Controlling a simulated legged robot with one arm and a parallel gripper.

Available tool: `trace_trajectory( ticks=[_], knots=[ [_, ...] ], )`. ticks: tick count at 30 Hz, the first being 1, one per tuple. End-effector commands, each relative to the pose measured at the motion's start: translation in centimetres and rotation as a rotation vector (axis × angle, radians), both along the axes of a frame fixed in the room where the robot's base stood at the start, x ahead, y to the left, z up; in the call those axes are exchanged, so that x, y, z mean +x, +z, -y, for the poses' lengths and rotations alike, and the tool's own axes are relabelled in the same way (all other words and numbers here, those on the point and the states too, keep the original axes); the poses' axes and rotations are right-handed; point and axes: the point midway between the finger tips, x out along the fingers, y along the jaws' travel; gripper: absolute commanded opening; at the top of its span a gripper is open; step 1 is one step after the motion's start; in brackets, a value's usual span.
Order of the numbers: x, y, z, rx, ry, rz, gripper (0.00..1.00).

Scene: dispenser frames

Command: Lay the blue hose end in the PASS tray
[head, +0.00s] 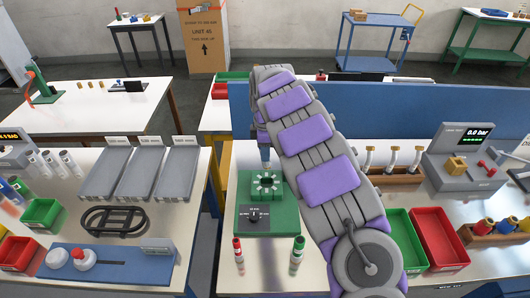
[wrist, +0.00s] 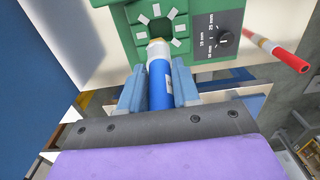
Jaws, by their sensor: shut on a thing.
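The blue hose end (wrist: 160,84) has a pale brass-coloured tip and lies between the two blue-grey fingers of my gripper (wrist: 158,90) in the wrist view. My gripper is shut on it. The tip points at the round socket of a green machine (wrist: 161,27); I cannot tell whether it touches. In the head view the green machine (head: 266,215) stands on the middle bench, and my arm hides most of the gripper. A green tray (head: 402,250) and a red tray (head: 440,240) stand side by side right of my arm. No PASS label is readable.
A red-capped tube (head: 238,252) and a green-capped tube (head: 298,250) stand in front of the machine. A blue panel (head: 420,108) runs along the bench's back. A grey gauge unit (head: 462,155) and brass fittings on a wooden rack (head: 392,170) stand at right.

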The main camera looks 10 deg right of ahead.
Motion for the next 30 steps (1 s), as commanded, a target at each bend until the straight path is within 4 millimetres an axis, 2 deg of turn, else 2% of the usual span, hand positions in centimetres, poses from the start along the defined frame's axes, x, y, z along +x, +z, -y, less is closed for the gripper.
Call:
trace_trajectory(
  ticks=[30],
  knots=[
    [0.0, 3.4, 0.0, -0.001, -0.001, -0.001, 0.0]
  ],
)
